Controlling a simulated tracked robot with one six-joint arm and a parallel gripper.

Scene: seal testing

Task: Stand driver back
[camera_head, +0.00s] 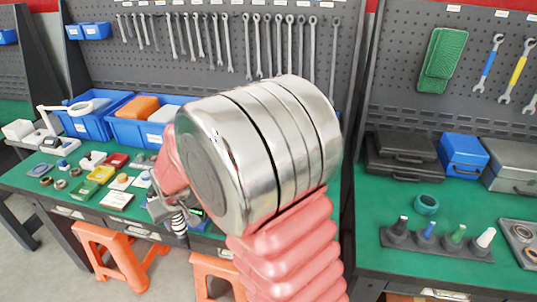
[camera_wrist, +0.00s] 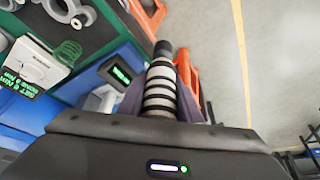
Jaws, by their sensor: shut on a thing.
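In the wrist view, my gripper (camera_wrist: 160,100) is shut on a driver (camera_wrist: 159,90) with a dark end and black and white bands. Its far end points away from the gripper, over the floor beside the bench edge. In the head view, the banded driver (camera_head: 180,224) shows small below my gripper (camera_head: 160,209), in front of the left bench's front edge. My own large silver arm joint hides part of that area. On the right bench, a dark rack (camera_head: 400,240) holds several upright tapered pieces with black, blue, green and white tops. I cannot tell which place belongs to the driver.
The left bench (camera_head: 30,178) carries blue bins (camera_head: 88,122) and many small parts. Orange stools (camera_head: 110,250) stand below its front edge. On the right bench, a teal ring (camera_head: 426,204) and a grey tray (camera_head: 522,236) flank the rack. Cases stand behind.

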